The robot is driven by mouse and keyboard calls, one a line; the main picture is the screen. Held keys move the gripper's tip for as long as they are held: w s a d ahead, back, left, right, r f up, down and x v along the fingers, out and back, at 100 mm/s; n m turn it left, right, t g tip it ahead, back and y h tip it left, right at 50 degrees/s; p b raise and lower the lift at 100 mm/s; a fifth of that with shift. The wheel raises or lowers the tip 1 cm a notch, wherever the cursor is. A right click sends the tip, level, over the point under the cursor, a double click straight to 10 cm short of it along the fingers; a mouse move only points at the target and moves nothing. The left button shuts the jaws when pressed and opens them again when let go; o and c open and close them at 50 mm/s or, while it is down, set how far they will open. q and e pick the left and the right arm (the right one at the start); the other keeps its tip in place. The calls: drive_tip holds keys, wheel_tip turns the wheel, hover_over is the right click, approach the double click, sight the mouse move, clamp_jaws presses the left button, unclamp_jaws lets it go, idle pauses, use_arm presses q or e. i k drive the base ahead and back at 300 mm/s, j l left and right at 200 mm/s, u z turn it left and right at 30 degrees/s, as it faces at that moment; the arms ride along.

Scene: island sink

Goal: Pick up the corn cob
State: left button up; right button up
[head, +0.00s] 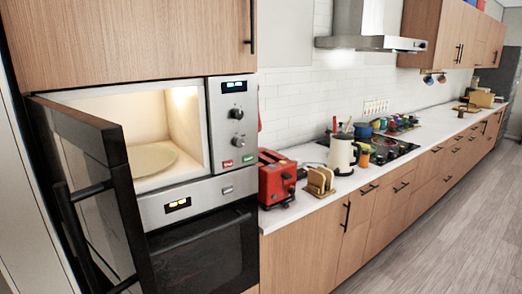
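I cannot make out a corn cob in the head view. The long white counter (306,210) holds many small items, and those farther back are too small to tell apart. The microwave (219,150) stands open and lit at the left, and only a round pale plate (152,159) shows inside it. Neither of my grippers is in view.
The dark microwave door (91,133) swings out toward me at the left. A red toaster (275,180), a toast rack (320,182) and a pale utensil holder (342,155) stand on the near counter. A stove (385,149) lies beyond. The wooden floor (440,235) at the right is clear.

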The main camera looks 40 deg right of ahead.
sight(364, 146)
drive_tip(key=z, duration=1.9)
drive_tip(key=i+l+z, duration=0.6)
drive_tip(key=i, duration=0.55)
drive_tip(key=i+j+z, duration=0.1)
drive_tip(key=i+z, duration=0.2)
drive_tip(key=i, duration=0.6)
drive_tip(key=i+u, duration=0.15)
drive_tip(key=i, duration=0.45)
drive_tip(key=i+l+u, duration=0.1)
drive_tip(key=i, duration=0.5)
drive_tip(key=i+l+u, duration=0.15)
drive_tip(key=i+l, duration=0.15)
drive_tip(key=i, duration=0.3)
